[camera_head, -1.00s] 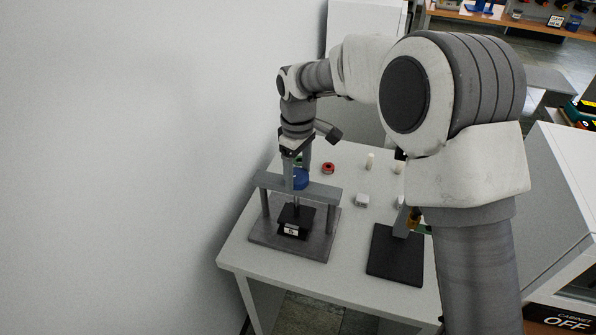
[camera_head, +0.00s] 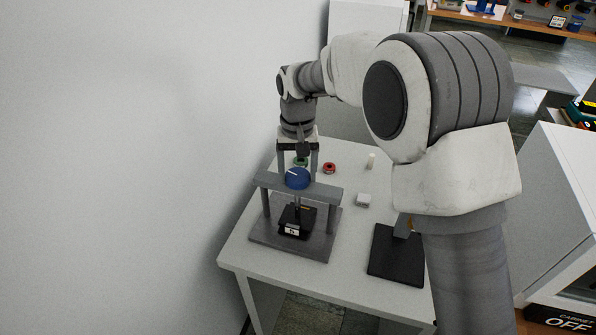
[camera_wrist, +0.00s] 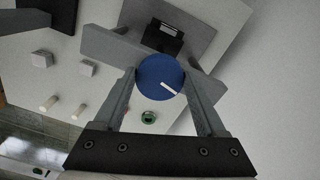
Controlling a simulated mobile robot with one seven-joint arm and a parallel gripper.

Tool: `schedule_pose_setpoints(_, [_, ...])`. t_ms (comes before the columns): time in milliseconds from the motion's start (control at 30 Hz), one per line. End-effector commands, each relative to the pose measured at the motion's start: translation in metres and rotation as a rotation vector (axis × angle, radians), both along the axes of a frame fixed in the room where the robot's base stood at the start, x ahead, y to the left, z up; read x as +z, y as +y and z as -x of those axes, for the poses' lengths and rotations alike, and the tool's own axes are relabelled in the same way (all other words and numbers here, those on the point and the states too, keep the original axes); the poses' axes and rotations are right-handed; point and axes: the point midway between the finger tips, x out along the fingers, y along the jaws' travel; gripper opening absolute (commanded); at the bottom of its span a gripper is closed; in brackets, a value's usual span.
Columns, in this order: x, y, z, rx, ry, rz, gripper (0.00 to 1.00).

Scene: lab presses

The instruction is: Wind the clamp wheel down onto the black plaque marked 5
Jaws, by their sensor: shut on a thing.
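The clamp wheel (camera_head: 298,178) is a blue disc with a white line, on top of the grey clamp frame (camera_head: 268,181). It also shows in the wrist view (camera_wrist: 158,78). My gripper (camera_head: 298,172) is above the frame and shut on the wheel, one finger on each side of the rim. The black plaque (camera_head: 291,231) stands under the crossbar on the grey base plate (camera_head: 318,245), with a white label at its front whose mark is too small to read. The gap between the clamp's lower end and the plaque is too small to judge.
A second black base (camera_head: 395,257) with a grey post is at the right, partly behind my arm. A red ring (camera_head: 329,168), a green piece (camera_head: 300,162), a white block (camera_head: 363,200) and a cream cylinder (camera_head: 371,160) are on the table (camera_head: 345,226). A wall is at the left.

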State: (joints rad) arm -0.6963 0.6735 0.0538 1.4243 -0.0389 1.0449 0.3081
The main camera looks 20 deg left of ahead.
Motion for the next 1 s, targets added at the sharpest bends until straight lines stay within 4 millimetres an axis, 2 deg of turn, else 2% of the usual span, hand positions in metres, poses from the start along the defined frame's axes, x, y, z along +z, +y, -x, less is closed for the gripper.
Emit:
schedule_pose_setpoints(200, [0.0015, 0.0012, -0.0003, -0.196, -0.002, -0.002, 0.18])
schedule_pose_setpoints(500, [0.0014, 0.002, -0.0003, -0.4, -0.002, -0.002, 0.18])
schedule_pose_setpoints(1000, [0.0011, 0.0024, -0.0003, -0.518, -0.002, -0.003, 0.18])
